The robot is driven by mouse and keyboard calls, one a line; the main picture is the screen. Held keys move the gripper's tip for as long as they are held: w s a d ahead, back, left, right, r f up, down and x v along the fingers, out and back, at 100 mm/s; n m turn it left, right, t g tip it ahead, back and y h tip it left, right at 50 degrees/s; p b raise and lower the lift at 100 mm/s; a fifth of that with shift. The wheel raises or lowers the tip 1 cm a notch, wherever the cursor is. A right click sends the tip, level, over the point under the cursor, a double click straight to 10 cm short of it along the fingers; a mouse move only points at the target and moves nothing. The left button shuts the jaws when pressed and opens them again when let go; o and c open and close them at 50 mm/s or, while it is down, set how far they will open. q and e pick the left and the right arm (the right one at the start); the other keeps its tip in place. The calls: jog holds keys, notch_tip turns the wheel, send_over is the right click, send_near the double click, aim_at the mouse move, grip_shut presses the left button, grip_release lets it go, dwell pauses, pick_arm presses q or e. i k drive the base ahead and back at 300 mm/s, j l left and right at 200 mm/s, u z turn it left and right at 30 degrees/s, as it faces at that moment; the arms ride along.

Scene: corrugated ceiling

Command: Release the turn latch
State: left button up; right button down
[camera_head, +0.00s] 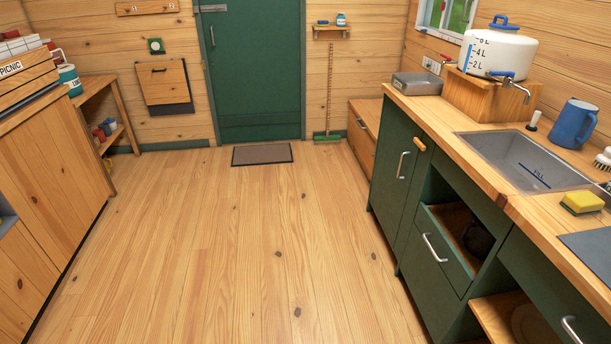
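A small orange-brown wooden piece (419,144) that looks like a turn latch sits near the top edge of the green cabinet front, under the counter on the right. It lies close to the bar handle (402,165) of a tall green door (393,190), which appears shut. From here I cannot tell exactly how the piece overlaps the door edge. Neither of my grippers is in view.
The plank floor (225,240) is clear up to the mat (262,154) and green door (255,70). A drawer (440,250) beside the tall door stands partly open. The counter carries a water container (498,55), a sink (525,160) and a blue jug (573,123). A wooden cabinet (50,200) stands left.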

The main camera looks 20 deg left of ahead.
aim_at(416, 140)
jog(key=i+j, duration=0.3)
jog(key=i, duration=0.15)
jog(key=i+j+u, duration=0.1)
jog(key=i+j, duration=0.5)
jog(key=i, duration=0.25)
jog(key=i+j+u, duration=0.1)
jog(key=i+j, duration=0.15)
jog(key=i, duration=0.2)
jog(key=i+j, duration=0.25)
jog(key=i, duration=0.15)
jog(key=u, duration=0.05)
